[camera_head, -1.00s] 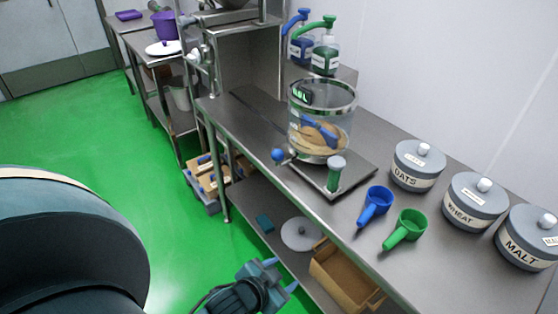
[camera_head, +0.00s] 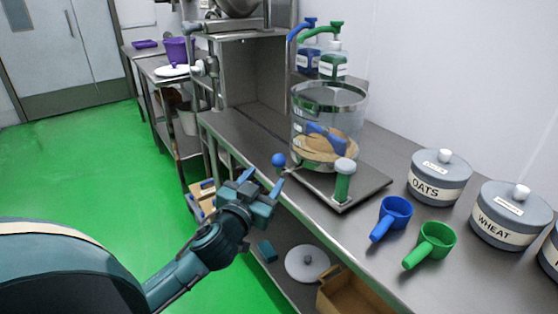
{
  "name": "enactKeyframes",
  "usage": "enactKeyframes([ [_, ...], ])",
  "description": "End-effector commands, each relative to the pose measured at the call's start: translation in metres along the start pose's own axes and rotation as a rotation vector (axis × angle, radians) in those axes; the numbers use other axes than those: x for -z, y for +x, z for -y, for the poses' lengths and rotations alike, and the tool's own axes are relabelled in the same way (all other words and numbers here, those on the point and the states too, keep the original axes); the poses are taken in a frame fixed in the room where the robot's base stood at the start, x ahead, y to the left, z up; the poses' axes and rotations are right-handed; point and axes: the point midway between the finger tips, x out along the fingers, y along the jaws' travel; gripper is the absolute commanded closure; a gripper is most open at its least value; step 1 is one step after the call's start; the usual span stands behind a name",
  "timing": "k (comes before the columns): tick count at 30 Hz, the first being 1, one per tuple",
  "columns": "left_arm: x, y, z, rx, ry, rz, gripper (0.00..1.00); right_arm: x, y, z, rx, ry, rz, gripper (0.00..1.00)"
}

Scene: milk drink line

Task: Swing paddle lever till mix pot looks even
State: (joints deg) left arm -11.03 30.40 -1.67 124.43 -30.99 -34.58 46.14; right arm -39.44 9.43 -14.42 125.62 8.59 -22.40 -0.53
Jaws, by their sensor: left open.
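The mix pot (camera_head: 328,104) is a clear round vessel with a steel rim on a flat metal base on the steel table. A tan mix lies low in it, with a blue paddle (camera_head: 326,138) in it. The paddle lever ends in a blue ball knob (camera_head: 279,160) at the pot's left, over the table's front edge. A green post with a white cap (camera_head: 344,180) stands at the base's front. My left gripper (camera_head: 260,182) is open and empty, just below and left of the knob, apart from it. My right gripper is not in view.
A blue scoop (camera_head: 391,218) and a green scoop (camera_head: 430,244) lie to the right, before the lidded OATS (camera_head: 439,178) and WHEAT (camera_head: 511,214) jars. Pump bottles (camera_head: 333,66) stand behind the pot. A lower shelf holds a round lid (camera_head: 307,263) and a box (camera_head: 345,294).

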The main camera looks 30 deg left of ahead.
Motion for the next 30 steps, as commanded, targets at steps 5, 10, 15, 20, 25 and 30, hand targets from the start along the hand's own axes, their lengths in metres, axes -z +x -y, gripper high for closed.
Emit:
enactKeyframes([
  [5,0.002,0.04,0.001,0.002,0.004,-0.002,0.46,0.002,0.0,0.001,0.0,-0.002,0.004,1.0],
  [10,0.001,0.071,0.0,0.001,0.002,-0.001,0.46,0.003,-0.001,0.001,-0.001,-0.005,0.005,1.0],
  [15,-0.001,0.089,0.0,0.0,0.001,0.001,0.46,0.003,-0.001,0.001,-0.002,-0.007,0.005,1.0],
  [20,-0.001,0.096,0.0,0.0,0.002,0.002,0.46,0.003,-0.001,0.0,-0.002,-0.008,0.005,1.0],
  [25,-0.001,0.096,0.0,0.0,0.001,0.002,0.46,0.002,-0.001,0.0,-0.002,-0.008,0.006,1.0],
  [30,-0.001,0.096,0.0,0.0,0.001,0.002,0.54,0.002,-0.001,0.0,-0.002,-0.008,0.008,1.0],
])
